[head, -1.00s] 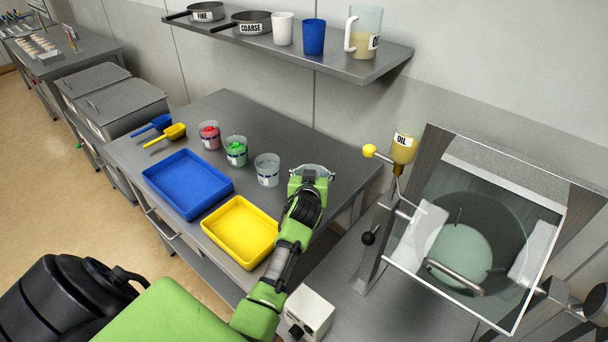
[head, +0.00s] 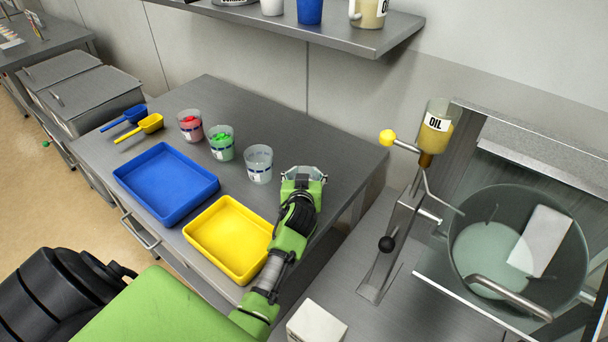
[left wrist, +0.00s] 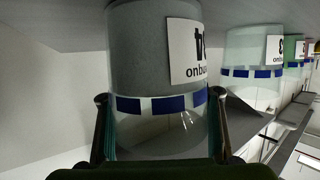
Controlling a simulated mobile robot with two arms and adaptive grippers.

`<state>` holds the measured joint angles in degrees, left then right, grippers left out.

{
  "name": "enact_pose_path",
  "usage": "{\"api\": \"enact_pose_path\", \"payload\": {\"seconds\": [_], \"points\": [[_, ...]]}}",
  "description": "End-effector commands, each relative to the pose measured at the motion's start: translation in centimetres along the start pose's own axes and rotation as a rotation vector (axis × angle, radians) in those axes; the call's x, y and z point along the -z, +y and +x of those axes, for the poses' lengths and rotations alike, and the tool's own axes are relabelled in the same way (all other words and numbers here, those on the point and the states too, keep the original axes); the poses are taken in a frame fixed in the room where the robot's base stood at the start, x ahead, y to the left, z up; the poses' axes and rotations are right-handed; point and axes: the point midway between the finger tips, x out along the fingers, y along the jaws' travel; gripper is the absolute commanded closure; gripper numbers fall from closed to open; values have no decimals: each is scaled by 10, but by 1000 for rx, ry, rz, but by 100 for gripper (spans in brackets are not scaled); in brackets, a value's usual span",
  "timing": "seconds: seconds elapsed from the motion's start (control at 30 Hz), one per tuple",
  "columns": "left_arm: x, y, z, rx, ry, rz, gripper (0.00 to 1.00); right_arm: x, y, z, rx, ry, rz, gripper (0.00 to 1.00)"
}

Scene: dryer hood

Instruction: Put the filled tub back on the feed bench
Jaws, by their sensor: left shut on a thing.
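My left gripper (head: 303,178) is shut around a clear tub (head: 308,170) at the right end of a row of tubs on the grey bench (head: 240,105). In the left wrist view the tub (left wrist: 160,60) fills the middle, between the two fingers, with a blue dashed band and a partly cut-off white label. I cannot tell whether its base touches the bench, and its contents are not clear. My right gripper is not in view.
Beside it stand a clear tub (head: 258,165), a green-filled tub (head: 221,143) and a red-filled tub (head: 190,126). Blue tray (head: 165,185) and yellow tray (head: 228,240) lie in front. A shelf (head: 370,42) overhangs the back. An oil-fed drum machine (head: 520,245) stands right.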

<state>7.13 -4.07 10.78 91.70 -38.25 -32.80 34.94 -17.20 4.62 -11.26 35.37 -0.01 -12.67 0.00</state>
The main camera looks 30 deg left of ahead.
Motion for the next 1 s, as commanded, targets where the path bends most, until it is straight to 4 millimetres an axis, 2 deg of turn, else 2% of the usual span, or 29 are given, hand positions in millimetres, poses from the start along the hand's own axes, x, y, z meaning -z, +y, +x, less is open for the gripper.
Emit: {"api": "enact_pose_path", "payload": {"seconds": [0.1, 0.27, 0.3, 0.37, 0.4, 1.0], "points": [[-2, 0, 0, 1, -6, 1, 83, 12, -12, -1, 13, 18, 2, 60], [-6, 0, 1, 1, -6, 1, 83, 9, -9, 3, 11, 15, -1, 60], [-5, 0, 1, 2, -8, 1, 43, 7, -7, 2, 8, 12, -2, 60], [-5, 0, 1, 1, -8, 1, 28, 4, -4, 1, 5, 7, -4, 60], [-5, 0, 1, 1, -8, 2, 24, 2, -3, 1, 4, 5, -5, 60], [0, -1, -1, 1, -6, 2, 24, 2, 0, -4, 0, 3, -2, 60]]}}
